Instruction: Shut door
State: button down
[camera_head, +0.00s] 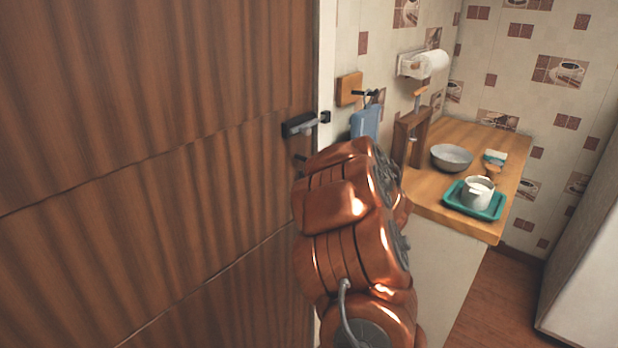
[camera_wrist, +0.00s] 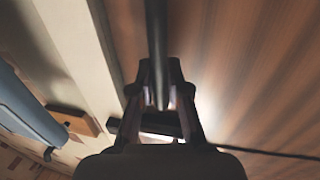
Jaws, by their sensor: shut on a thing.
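The brown wood-grain door (camera_head: 150,150) fills the left of the head view, its right edge beside the pale frame (camera_head: 327,60). I cannot tell whether it sits fully flush. A dark handle fitting (camera_head: 298,125) is near that edge. In the wrist view, the door (camera_wrist: 250,60) is on the right and the pale frame (camera_wrist: 75,50) on the left. My gripper (camera_wrist: 159,95) is shut on a dark bar-like door handle (camera_wrist: 156,40) that runs between its fingers. In the head view my copper arm hides the gripper.
Right of the door, a wooden counter (camera_head: 440,202) holds a grey bowl (camera_head: 451,157) and a green tray (camera_head: 460,203) with a pot (camera_head: 478,193). A blue item (camera_head: 365,121) hangs near the frame. Bare floor (camera_head: 497,300) shows at lower right.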

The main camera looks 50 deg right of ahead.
jog(key=shift+r, duration=0.35)
jog(key=c, duration=1.3)
grip_release()
jog(key=shift+s, duration=0.3)
jog(key=shift+o, duration=0.8)
jog(key=shift+f, duration=0.15)
jog(key=s+a, duration=0.1)
jog(key=s, duration=1)
jog(key=shift+s+a, duration=0.4)
